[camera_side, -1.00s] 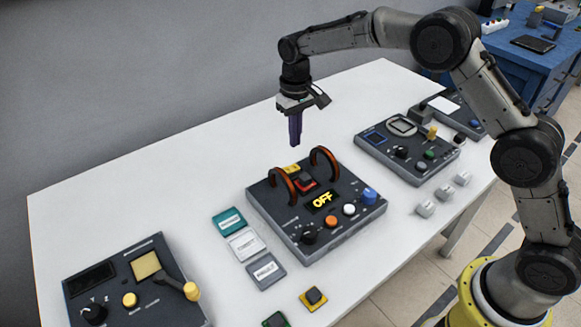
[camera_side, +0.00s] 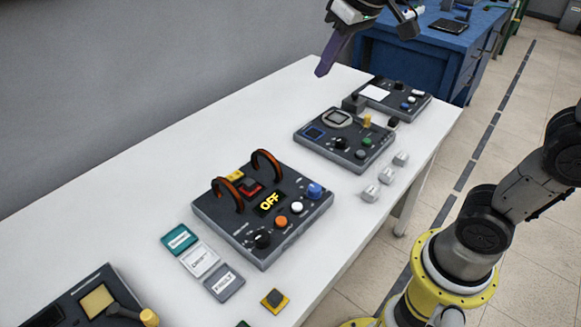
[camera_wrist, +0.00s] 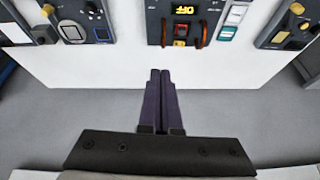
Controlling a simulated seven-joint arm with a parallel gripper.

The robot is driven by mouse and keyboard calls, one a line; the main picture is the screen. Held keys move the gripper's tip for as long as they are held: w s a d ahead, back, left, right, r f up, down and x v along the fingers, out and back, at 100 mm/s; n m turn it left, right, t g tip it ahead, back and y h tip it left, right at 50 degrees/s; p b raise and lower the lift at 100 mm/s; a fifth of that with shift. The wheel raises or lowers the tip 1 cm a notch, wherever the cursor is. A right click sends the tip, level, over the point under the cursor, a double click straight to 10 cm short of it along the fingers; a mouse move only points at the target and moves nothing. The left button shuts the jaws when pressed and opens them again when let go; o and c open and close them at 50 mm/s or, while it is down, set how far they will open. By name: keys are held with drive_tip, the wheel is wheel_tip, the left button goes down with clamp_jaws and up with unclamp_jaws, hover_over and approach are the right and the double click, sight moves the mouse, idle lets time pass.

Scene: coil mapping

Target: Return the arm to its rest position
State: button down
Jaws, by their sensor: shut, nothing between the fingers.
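My gripper (camera_side: 322,70) is at the top of the side view, raised above the far part of the white table (camera_side: 120,215). Its purple fingers are together with nothing between them. The wrist view also shows the two fingers (camera_wrist: 160,75) side by side and pointing toward the table's edge. The coil device (camera_side: 262,215), with two orange-and-black coils and a yellow OFF display, sits mid-table, away from the gripper. It also shows at the top of the wrist view (camera_wrist: 165,32). Most of my arm is cut off by the frame's top and right edges.
A control box with a round-framed screen (camera_side: 345,140) and another box (camera_side: 395,98) stand farther back. A box with a yellow-tipped lever (camera_side: 85,305) is at front left. Three label tiles (camera_side: 200,262) and three grey blocks (camera_side: 386,175) lie nearby. A blue bench (camera_side: 425,55) stands behind.

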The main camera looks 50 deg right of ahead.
drive_tip(key=s+f, duration=0.5)
drive_tip(key=s, duration=0.3)
drive_tip(key=s+d+f, duration=0.1)
drive_tip(key=s+f, duration=0.4)
drive_tip(key=s, duration=0.4)
drive_tip(key=shift+d+n+t, duration=0.3)
drive_tip(key=shift+n, duration=0.1)
drive_tip(key=shift+r, duration=0.1)
